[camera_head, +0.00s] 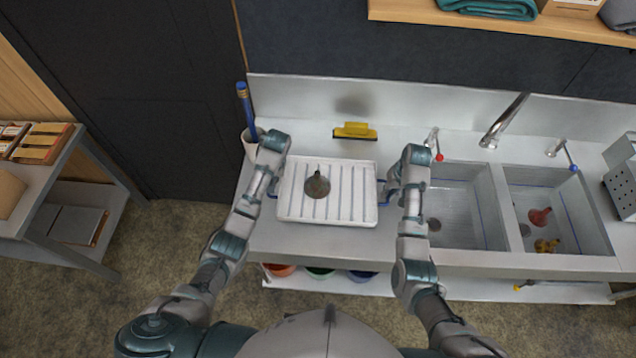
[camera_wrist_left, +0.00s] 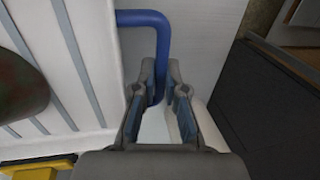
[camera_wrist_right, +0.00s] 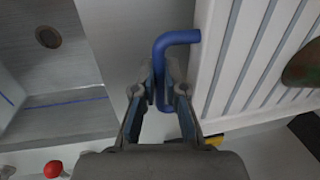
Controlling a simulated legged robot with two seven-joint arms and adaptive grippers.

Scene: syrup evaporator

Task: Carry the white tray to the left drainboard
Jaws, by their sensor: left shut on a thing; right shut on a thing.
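The white tray (camera_head: 296,207) with grey ribs is at the left end of the steel sink counter, on the left drainboard (camera_head: 330,238). Whether it touches the surface I cannot tell. A dark funnel-shaped object (camera_head: 317,185) stands on it. My left gripper (camera_wrist_left: 158,95) is shut on the tray's blue left handle (camera_wrist_left: 150,18). My right gripper (camera_wrist_right: 160,92) is shut on the blue right handle (camera_wrist_right: 178,38). In the head view my wrists hide most of both handles.
A yellow squeegee (camera_head: 354,131) is behind the tray. A white cup (camera_head: 249,146) with a blue brush (camera_head: 245,108) stands at the back left.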

